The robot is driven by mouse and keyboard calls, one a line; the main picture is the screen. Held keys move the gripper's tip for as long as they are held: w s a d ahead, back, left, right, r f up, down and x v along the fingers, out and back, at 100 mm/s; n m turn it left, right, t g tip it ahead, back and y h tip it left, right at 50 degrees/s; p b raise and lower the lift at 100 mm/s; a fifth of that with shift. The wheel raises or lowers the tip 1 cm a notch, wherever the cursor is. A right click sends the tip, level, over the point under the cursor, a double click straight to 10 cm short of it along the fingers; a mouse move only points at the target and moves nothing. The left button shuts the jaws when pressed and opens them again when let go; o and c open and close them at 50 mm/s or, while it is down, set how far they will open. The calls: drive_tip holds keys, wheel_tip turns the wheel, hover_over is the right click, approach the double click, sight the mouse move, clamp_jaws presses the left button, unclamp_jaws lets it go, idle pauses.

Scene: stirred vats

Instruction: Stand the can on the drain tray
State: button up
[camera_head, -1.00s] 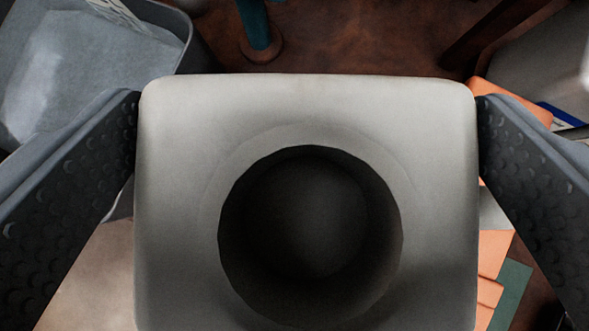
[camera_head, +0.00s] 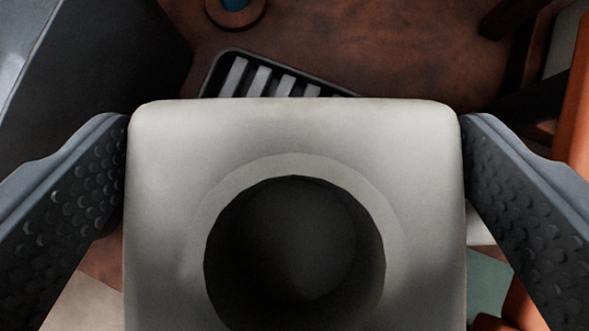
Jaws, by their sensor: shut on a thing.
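The can (camera_head: 160,220) is a pale, squarish block with rounded corners and a dark round opening facing the camera. It fills the middle of the view. My gripper (camera_head: 296,130) is shut on it, with one dark studded finger against its left side and one against its right. The drain tray (camera_head: 228,62) is dark with light slats. It lies beyond the can's far edge, and the can hides its near part. I cannot see the can's underside.
A dark grey bin-like container (camera_head: 100,70) stands at the upper left. A round base with a blue post (camera_head: 235,8) is at the top. Orange things (camera_head: 575,110) are at the right edge. Brown surface (camera_head: 400,60) is bare right of the tray.

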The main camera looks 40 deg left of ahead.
drive_tip(key=shift+f, duration=0.1)
drive_tip(key=o, duration=0.9)
drive_tip(key=shift+s+d+r, duration=0.15)
drive_tip(key=shift+r, duration=0.25)
drive_tip(key=v, duration=1.1)
drive_tip(key=shift+s+d+r, duration=0.1)
drive_tip(key=shift+s, duration=0.05)
